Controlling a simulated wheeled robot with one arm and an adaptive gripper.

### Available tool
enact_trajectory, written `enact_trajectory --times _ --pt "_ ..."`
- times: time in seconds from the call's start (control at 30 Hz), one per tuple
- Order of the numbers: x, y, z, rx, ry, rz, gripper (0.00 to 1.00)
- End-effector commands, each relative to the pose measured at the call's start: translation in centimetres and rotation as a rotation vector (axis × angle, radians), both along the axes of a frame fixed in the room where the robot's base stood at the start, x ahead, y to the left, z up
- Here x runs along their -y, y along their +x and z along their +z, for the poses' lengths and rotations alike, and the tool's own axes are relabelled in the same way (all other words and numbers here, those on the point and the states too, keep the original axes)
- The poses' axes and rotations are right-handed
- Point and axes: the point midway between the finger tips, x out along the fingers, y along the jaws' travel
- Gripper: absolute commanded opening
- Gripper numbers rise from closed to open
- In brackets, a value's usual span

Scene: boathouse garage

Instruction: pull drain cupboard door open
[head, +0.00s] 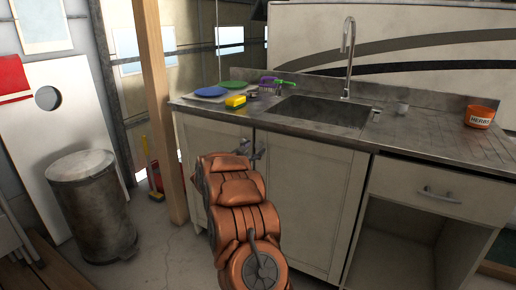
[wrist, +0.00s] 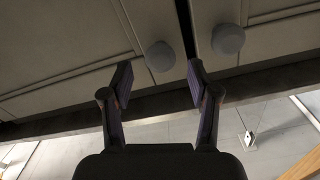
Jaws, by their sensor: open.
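The sink cupboard has two pale panelled doors side by side, a left door (head: 192,141) and a right door (head: 304,195) in the head view. Both look closed there, with small grey handles (head: 259,151) near their meeting edges. In the wrist view my gripper (wrist: 159,72) is open, with two dark fingers spread. One round grey handle end (wrist: 160,56) shows between the fingertips, and the other handle end (wrist: 229,39) is outside the right finger. I cannot tell whether the fingers touch anything.
A steel worktop (head: 400,130) with a sink (head: 322,112) runs above the doors. An open bay with a drawer (head: 438,192) is at right. A wooden post (head: 158,100) and a metal bin (head: 92,205) stand left. Bare concrete floor lies in front.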

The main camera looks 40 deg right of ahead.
Motion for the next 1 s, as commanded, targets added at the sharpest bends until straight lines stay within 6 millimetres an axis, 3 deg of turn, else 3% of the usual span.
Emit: enact_trajectory --times 0.3,0.7,1.0 --pt "3.0 0.9 -0.2 0.000 0.001 0.000 0.60" --pt "3.4 1.1 -0.1 -0.002 0.002 0.003 0.60" --pt "3.4 1.1 -0.1 -0.002 0.002 0.003 0.30"
